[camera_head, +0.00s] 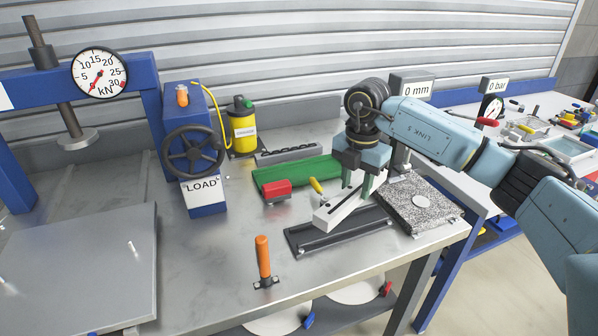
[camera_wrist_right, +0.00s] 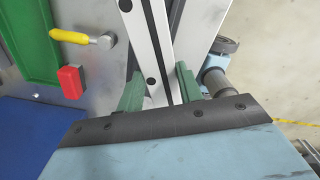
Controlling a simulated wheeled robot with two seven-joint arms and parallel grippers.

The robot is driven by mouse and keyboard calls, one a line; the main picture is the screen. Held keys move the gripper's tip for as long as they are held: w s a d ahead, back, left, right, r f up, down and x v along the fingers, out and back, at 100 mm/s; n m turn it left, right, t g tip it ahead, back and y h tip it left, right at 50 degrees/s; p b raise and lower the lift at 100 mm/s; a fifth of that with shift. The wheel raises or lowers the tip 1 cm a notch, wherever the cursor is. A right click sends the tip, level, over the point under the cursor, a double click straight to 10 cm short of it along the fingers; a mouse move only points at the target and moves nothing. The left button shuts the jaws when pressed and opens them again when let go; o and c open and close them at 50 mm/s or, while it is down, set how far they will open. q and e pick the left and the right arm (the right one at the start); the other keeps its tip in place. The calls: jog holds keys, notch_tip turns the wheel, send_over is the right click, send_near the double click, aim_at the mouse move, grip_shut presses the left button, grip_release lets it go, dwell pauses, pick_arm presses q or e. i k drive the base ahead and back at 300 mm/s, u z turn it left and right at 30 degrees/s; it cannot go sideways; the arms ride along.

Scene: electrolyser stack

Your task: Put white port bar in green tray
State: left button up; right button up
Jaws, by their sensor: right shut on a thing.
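The white port bar (camera_head: 337,210) is a long white piece with a dark slot and dark holes. It lies between the green fingers of my right gripper (camera_head: 357,186), which is shut on it. The bar also shows in the wrist view (camera_wrist_right: 147,40), running away from the fingers (camera_wrist_right: 157,92). In the head view it appears over the dark grooved holder; I cannot tell how much gap is below it. The green tray (camera_head: 286,178) lies behind and left of the bar, partly hidden by the gripper. Its edge shows at upper left in the wrist view (camera_wrist_right: 32,45). My left gripper is out of view.
The dark grooved holder (camera_head: 310,242) lies at the bench front. A red block (camera_head: 277,188) and a yellow handle (camera_head: 316,185) stand between bar and tray. A speckled plate (camera_head: 440,208) is at right, a grey slotted rail (camera_head: 290,154) behind the tray, an orange-handled tool (camera_head: 263,256) at front left.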

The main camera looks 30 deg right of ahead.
aim_at(301, 174)
jog(key=i, duration=0.9)
